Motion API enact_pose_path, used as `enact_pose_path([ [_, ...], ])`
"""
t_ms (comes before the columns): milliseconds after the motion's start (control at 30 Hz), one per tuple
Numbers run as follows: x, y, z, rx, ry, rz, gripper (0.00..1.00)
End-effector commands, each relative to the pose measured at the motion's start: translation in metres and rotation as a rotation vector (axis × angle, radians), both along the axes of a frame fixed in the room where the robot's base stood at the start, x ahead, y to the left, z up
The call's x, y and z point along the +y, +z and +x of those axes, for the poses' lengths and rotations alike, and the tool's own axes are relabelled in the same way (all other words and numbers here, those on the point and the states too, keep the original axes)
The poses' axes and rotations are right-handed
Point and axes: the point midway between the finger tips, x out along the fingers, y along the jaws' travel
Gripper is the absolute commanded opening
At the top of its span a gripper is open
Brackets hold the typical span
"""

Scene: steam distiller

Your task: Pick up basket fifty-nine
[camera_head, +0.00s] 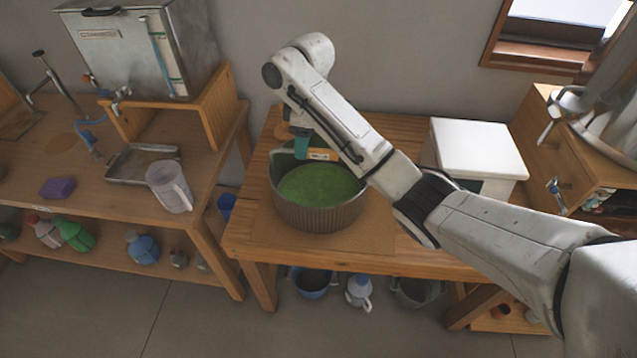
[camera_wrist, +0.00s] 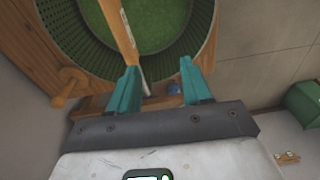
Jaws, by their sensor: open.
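A round ribbed basket (camera_head: 318,213) with green contents stands upright on the middle wooden table. Its ribbed rim (camera_wrist: 75,45) and green inside fill the top of the wrist view. A wooden handle (camera_wrist: 121,35) with a pale label spans the basket; the label's number is not legible. My gripper (camera_wrist: 160,78) is open, with teal fingers pointing at the basket's near side. The handle's end lies close to the left finger; I cannot tell whether they touch. In the head view my gripper (camera_head: 301,146) is just above the basket's back rim, partly hidden by my arm.
A white box (camera_head: 478,146) stands right of the basket on the table (camera_head: 385,125). A left bench holds a clear jug (camera_head: 170,187), a metal tray (camera_head: 143,164) and a steel distiller (camera_head: 130,45). Pots and a bottle sit under the table. A wall (camera_head: 400,60) rises behind.

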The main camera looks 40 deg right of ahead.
Motion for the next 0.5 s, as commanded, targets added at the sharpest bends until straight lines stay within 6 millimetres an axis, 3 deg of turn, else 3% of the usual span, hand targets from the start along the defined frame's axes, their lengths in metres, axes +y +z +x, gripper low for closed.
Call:
enact_pose_path([
  [33,-0.02,0.011,0.002,0.013,0.004,-0.025,0.49],
  [100,-0.038,0.021,0.002,0.03,0.011,-0.045,0.49],
  [200,-0.054,0.03,0.0,0.047,0.018,-0.064,0.49],
  [333,-0.06,0.028,0.0,0.055,0.022,-0.069,0.49],
  [500,-0.059,0.006,0.0,0.056,0.021,-0.067,0.49],
])
